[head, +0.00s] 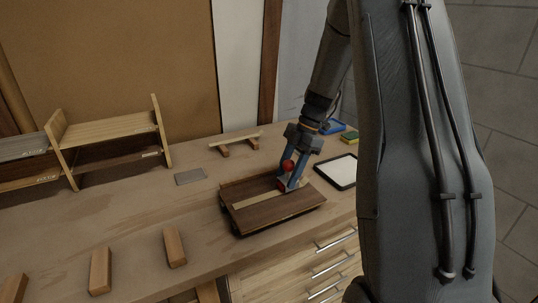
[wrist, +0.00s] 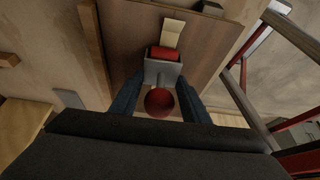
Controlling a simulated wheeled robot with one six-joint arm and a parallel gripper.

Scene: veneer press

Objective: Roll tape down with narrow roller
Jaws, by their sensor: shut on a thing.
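My gripper (head: 292,178) is over the veneer panel and shut on the narrow roller, whose red knob (head: 288,166) shows between the fingers. The knob (wrist: 160,101) and the red roller wheel (wrist: 163,53) also show in the wrist view, with a grey bracket between them. In the wrist view the tape (wrist: 173,34) emerges just beyond the wheel. I cannot tell whether the wheel presses on it.
A wooden shelf rack (head: 110,130) stands at the back left. Wooden blocks (head: 175,248) lie at the front left. A grey plate (head: 190,176), a small wooden stand (head: 236,137) and a white-topped tray (head: 339,171) lie around the panel. The bench left of the panel is mostly free.

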